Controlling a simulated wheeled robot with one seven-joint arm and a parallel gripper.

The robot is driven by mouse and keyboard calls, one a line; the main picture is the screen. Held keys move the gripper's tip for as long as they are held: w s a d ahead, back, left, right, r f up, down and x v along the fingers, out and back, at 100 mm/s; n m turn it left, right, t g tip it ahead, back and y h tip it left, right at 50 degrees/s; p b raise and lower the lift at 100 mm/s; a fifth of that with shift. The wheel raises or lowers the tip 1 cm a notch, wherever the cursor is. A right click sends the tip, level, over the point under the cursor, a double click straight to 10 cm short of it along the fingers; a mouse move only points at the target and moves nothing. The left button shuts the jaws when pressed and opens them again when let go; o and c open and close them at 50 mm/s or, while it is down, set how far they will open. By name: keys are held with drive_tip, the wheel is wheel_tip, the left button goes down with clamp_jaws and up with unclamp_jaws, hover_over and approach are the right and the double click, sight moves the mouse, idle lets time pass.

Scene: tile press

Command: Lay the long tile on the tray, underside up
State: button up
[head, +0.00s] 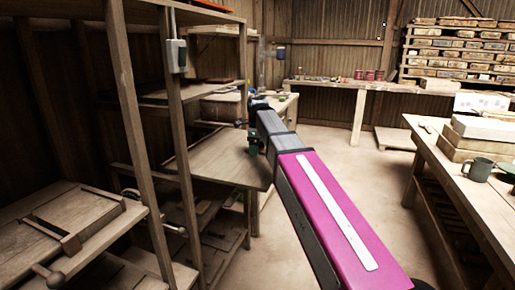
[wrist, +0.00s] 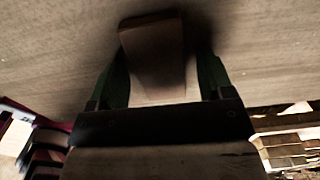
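My gripper (head: 254,146) is at the far end of my arm, beside the edge of a flat wooden board (head: 215,160) that juts from the rack. In the wrist view, my gripper's (wrist: 163,75) two green fingers stand apart on either side of a brown, tile-like piece (wrist: 155,50). A dark gap shows at its right side; whether both fingers touch it is unclear. A pale brown surface lies close behind it, with dark shadow around the piece. I cannot tell which face of the piece is up, nor pick out the tray for certain.
A wooden rack with uprights (head: 145,130) and shelves fills the left. A workbench (head: 428,130) with a mug (head: 478,169) and stacked slabs (head: 480,137) stands at right. A back table (head: 350,86) holds red tins. The floor (head: 340,185) between is clear.

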drive_tip(key=shift+r, duration=0.1)
wheel_tip(320, 180, up, 12)
drive_tip(key=shift+r, duration=0.15)
idle(0.6)
idle(1.0)
